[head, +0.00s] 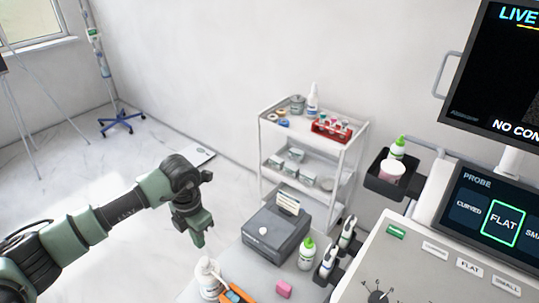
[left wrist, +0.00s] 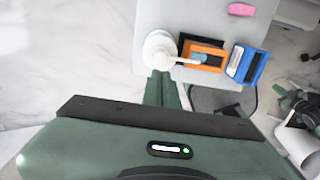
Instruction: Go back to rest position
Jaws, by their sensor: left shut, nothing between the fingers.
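My left arm reaches in from the left in the head view, green and black. Its gripper (head: 197,232) points down above the left edge of the grey work surface (head: 232,260). In the left wrist view the gripper's fingers (left wrist: 166,90) are together with nothing between them. A white pump bottle (left wrist: 160,48) stands just beyond the fingertips in that view; I cannot tell whether they touch. My right gripper is in neither view.
The work surface holds an orange tray (left wrist: 203,56), a blue item (left wrist: 248,65), a pink block (head: 284,290), a grey printer (head: 272,235) and a green-capped bottle (head: 306,252). A white shelf cart (head: 262,150) stands behind. The floor (head: 110,185) at left is mostly clear.

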